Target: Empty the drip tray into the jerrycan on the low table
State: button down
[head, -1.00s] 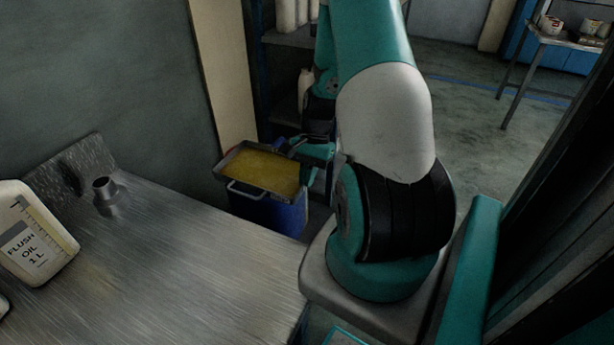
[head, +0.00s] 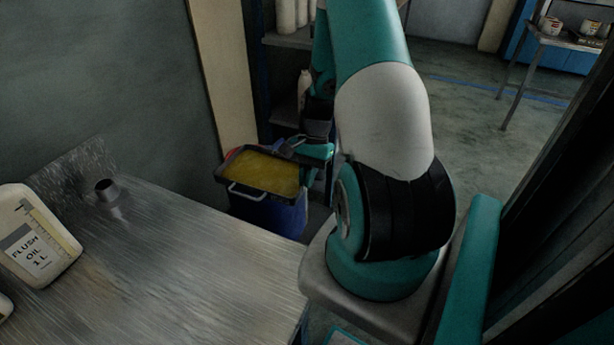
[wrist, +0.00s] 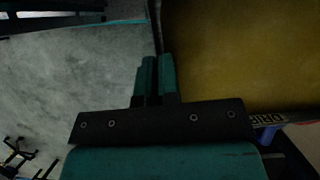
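The drip tray (head: 276,196) is a dark shallow rectangular pan with a pale handle on its near side, holding yellow oil (head: 262,171). It looks about level past the far end of the bench. My gripper (head: 312,150) is at the tray's right side in the head view. In the wrist view its fingers (wrist: 157,76) are close together at the tray's edge, with the oil surface (wrist: 240,55) to their right. The grasped part is hidden. I cannot make out a jerrycan for certain.
A blue container (head: 272,217) stands below the tray; a gap between them cannot be judged. Shelves (head: 290,38) stand behind. Open floor (head: 460,120) lies to the right.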

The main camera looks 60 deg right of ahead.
jog(key=shift+r+g+y+p, duration=0.3)
jog(key=shift+r+p, duration=0.4)
jog(key=shift+p, duration=0.25)
dwell(0.6)
jog(key=shift+w+r, duration=0.1)
jog(key=shift+r, duration=0.05)
jog(key=shift+w+d+r+g+y+p, duration=0.1)
jog(key=shift+r+g+p, duration=0.15)
jog(key=shift+r+p, duration=0.3)
jog(key=shift+w+a+r+g+y+p, duration=0.1)
jog(key=shift+r+g+p, duration=0.1)
jog(key=shift+r+p, duration=0.4)
jog(key=shift+w+d+r+g+y+p, duration=0.1)
jog(key=shift+r+g+p, duration=0.15)
jog(key=shift+p, duration=0.55)
jog(key=shift+r+m, duration=0.15)
jog(key=shift+m, duration=0.15)
jog(key=shift+w+d+r+p, duration=0.15)
jog(key=shift+r+p, duration=0.35)
jog(key=shift+p, duration=0.25)
jog(key=shift+w+d+r+g+y+p, duration=0.1)
jog(key=shift+w+r+g+y+p, duration=0.1)
jog(key=shift+r+g+p, duration=0.3)
jog(key=shift+w+r+g+y+p, duration=0.2)
jog(key=shift+r+p, duration=0.4)
jog(key=shift+p, duration=0.1)
jog(key=shift+w+r, duration=0.1)
jog(key=shift+r, duration=0.15)
